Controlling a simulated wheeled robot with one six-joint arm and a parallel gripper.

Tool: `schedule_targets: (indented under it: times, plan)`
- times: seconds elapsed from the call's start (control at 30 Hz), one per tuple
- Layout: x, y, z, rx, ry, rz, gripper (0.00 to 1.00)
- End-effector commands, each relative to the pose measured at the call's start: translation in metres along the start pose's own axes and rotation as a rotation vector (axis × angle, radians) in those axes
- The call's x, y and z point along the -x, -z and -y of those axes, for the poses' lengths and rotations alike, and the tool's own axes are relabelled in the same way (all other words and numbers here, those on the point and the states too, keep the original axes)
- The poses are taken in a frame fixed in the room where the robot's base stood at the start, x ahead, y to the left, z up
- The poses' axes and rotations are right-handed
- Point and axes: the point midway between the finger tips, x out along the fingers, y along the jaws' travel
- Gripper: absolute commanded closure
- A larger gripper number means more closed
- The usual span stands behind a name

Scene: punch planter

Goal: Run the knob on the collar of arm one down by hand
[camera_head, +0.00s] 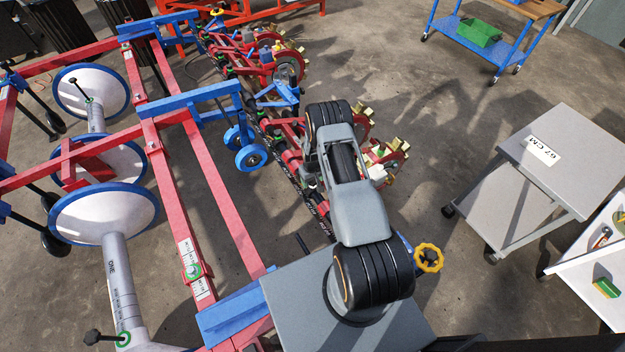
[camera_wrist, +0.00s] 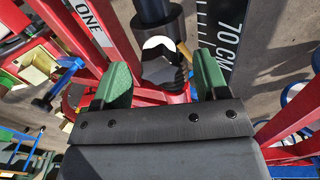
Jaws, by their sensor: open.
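In the head view, a grey tube marked ONE (camera_head: 112,268) runs down from a white disc with a blue rim. A black knob (camera_head: 92,337) sticks out to the left near the tube's lower end, beside a green ring (camera_head: 123,339). My gripper is hidden by my arm there. In the wrist view, my gripper (camera_wrist: 162,72) has green fingers apart. A dark faceted piece (camera_wrist: 165,72) with a pale round top shows between them, under a dark cylinder (camera_wrist: 155,12). I cannot tell what it is or whether it is touched. A label ONE (camera_wrist: 90,22) shows at upper left.
A red frame beam (camera_head: 215,200) and blue brackets (camera_head: 235,310) lie left of my arm. Red row units (camera_head: 290,145) stand behind it. A dark strip marked 70 CM (camera_wrist: 228,35) lies right of the fingers. A grey trolley (camera_head: 560,150) stands right, with open floor between.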

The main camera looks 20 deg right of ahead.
Motion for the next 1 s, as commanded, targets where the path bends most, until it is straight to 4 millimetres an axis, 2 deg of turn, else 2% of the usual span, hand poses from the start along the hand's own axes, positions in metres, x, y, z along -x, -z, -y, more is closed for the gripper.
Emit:
schedule_targets:
  times: [0.37,0.83,1.0]
  plan:
    - [-0.0033,-0.0002,-0.0001,0.0,0.0,0.0,0.34]
    - [-0.0031,-0.0003,0.0,0.0,0.0,0.001,0.79]
    - [-0.0038,-0.0002,0.0001,-0.009,0.0,0.001,0.81]
